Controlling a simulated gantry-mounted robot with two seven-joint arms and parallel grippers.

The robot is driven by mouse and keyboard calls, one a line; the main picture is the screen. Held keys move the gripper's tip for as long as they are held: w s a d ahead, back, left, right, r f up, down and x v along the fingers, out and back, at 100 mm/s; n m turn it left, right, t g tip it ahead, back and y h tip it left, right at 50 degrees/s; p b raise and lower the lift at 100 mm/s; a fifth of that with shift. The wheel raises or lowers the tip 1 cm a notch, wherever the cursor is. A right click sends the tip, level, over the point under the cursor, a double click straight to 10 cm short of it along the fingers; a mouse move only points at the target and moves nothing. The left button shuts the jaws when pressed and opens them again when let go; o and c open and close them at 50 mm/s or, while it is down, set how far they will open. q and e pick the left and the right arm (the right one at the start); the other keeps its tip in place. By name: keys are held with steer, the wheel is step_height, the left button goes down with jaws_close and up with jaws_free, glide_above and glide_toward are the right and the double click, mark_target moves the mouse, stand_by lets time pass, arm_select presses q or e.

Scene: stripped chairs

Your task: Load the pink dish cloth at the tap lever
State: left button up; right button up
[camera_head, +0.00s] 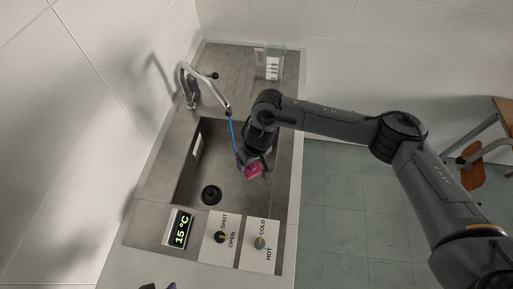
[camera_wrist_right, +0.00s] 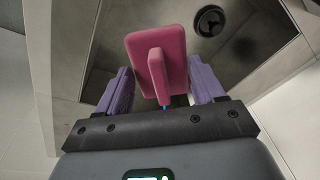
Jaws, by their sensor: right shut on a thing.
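The pink dish cloth (camera_head: 254,171) looks like a flat block with an upright tab. My right gripper (camera_head: 256,162) is shut on it and holds it over the sink (camera_head: 190,178). In the right wrist view the cloth (camera_wrist_right: 158,60) sits between the purple fingers of my right gripper (camera_wrist_right: 162,92). The metal tap (camera_head: 186,82) stands at the back left, with a small dark-ended lever (camera_head: 213,75). A thin blue stream (camera_head: 232,130) runs from the spout down to my right gripper. Dark tips at the bottom edge look like my left gripper (camera_head: 160,286); its jaws are unclear.
At the counter front are a display (camera_head: 178,230) reading 15 °C, a SHUT/OPEN knob (camera_head: 219,236) and a COLD/HOT knob (camera_head: 260,242). A clear container (camera_head: 270,63) stands at the back. The drain (camera_head: 211,195) is uncovered. A wooden chair (camera_head: 473,170) is far right.

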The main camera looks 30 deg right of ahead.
mark_target(254, 165)
steer(key=r+p, duration=0.1)
steer(key=s+r+t+p, duration=0.1)
steer(key=p, duration=0.1)
steer(key=r+p, duration=0.1)
steer(key=p, duration=0.1)
steer(key=shift+s+d+t+y, duration=0.1)
steer(key=shift+s+t+y, duration=0.2)
steer(key=shift+s+y, duration=0.1)
arm_select(q)
step_height(254, 165, up, 10)
steer(key=p, duration=0.4)
arm_select(e)
steer(key=d+r+m+t, duration=0.2)
steer(key=d+r, duration=0.2)
steer(key=d, duration=0.1)
arm_select(q)
step_height(254, 165, down, 8)
steer(key=b, duration=0.8)
steer(key=shift+f+b, duration=0.15)
steer(key=shift+b, duration=0.15)
arm_select(e)
steer(key=w+a+f, duration=0.1)
steer(key=w+a, duration=0.1)
steer(key=w, duration=0.4)
steer(key=w+a+f, duration=0.2)
steer(key=w+a, duration=0.1)
steer(key=w, duration=0.2)
steer(key=shift+w+a, duration=0.25)
steer(key=shift+w, duration=0.15)
steer(key=shift+f, duration=0.1)
